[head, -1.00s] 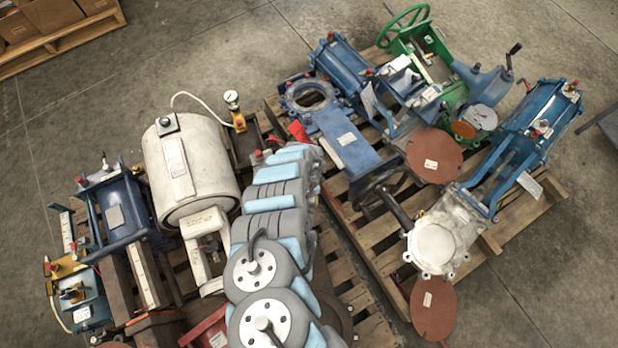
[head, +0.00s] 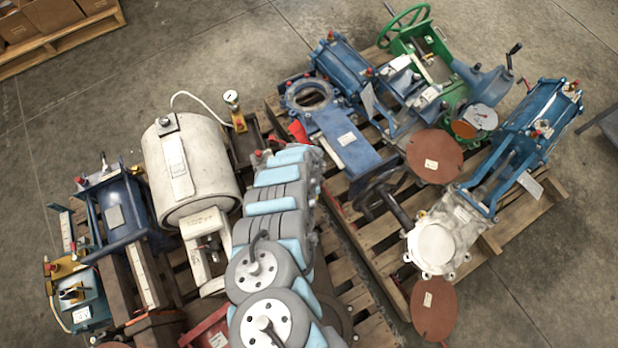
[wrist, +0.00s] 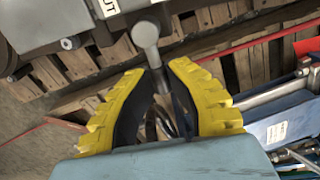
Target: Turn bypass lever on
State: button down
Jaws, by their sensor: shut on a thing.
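In the wrist view, my gripper (wrist: 160,68) has yellow fingers with dark inner pads, closed on the stem of a grey lever. The lever's rounded grey end (wrist: 146,34) stands out just beyond the fingertips, close to a grey body (wrist: 75,22) with a white label, of which only "UT" is readable. I cannot tell the lever's on or off position.
Wooden slats (wrist: 110,60) lie behind the grey body. A blue part with a white label (wrist: 277,131) and metal rods are close on the right. In the head view, a white cylinder (head: 190,165) stands left of my arm and a blue valve assembly (head: 350,150) right.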

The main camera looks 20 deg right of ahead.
jog(key=shift+w+a+f+n+p, duration=0.1)
jog(key=shift+w+a+n+p, duration=0.4)
jog(key=shift+n, duration=1.5)
jog(key=shift+w+a+r+n+p, duration=0.15)
jog(key=shift+w+n+p, duration=0.4)
jog(key=shift+n, duration=1.45)
jog(key=shift+w+a+f+n+p, duration=0.25)
jog(key=shift+w+n, duration=0.55)
jog(key=shift+n, duration=1.2)
jog(key=shift+a+r, duration=0.1)
jog(key=shift+r, duration=0.05)
jog(key=shift+h, duration=0.3)
jog(key=c, duration=1)
grip_release()
jog(key=shift+r, duration=0.25)
